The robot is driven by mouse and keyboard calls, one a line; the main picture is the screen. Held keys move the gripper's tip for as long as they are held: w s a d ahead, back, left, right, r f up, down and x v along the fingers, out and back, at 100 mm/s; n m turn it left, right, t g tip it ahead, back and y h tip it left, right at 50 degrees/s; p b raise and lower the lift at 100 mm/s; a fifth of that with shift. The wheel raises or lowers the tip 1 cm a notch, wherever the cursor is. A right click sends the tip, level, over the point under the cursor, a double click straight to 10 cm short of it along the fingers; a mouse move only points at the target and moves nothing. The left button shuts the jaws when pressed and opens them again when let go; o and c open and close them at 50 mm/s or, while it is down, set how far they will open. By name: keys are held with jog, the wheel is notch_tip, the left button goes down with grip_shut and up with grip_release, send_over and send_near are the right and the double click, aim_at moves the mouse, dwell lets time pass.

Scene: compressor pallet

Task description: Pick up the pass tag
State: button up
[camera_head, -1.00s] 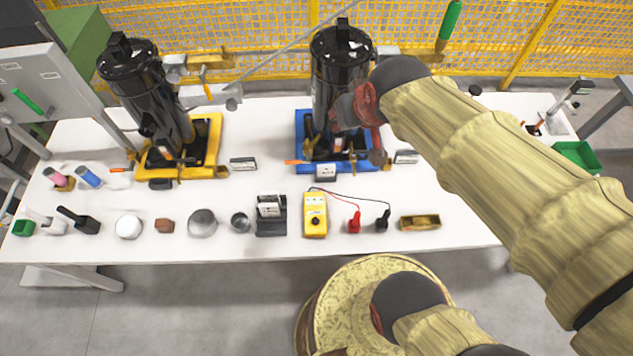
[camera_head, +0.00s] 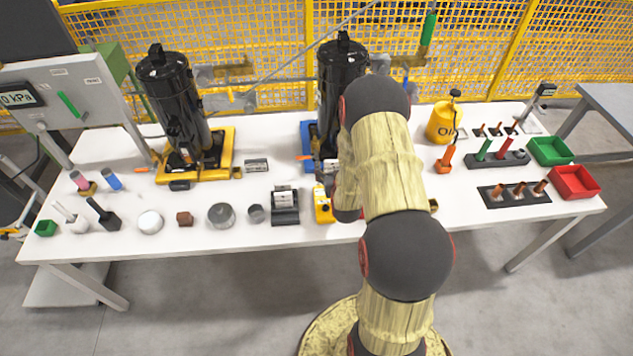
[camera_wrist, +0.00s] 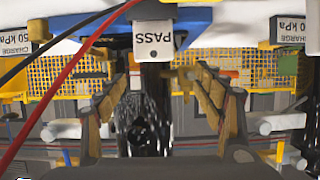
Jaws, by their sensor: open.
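The pass tag (camera_wrist: 154,38) is a white tag lettered PASS, with a dark hole, in the upper middle of the wrist view. It lies against the edge of the blue pallet (camera_wrist: 190,22). My gripper (camera_wrist: 162,75) is open and empty; its two fingers stand apart to either side below the tag, and I see no contact. In the head view my arm covers the gripper and most of the tag's place in front of the blue pallet (camera_head: 308,140).
A red and a black lead cross the wrist view's left. Charge labels (camera_wrist: 290,30) flank the tag. A black compressor (camera_head: 342,75) stands on the blue pallet, another (camera_head: 172,100) on the yellow pallet (camera_head: 225,150). A yellow meter (camera_head: 322,208) and black holder (camera_head: 285,208) are close by.

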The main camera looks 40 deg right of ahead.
aim_at(332, 163)
jog(key=w+d+f+b, duration=0.1)
jog(key=w+d+f, duration=0.1)
jog(key=w+d+f+b, duration=0.1)
jog(key=w+f, duration=0.1)
jog(key=shift+w+d+f, duration=0.3)
jog(key=shift+d+f, duration=0.05)
dwell(0.3)
jog(key=shift+c, duration=0.4)
jog(key=c, duration=1)
jog(key=shift+r, duration=0.15)
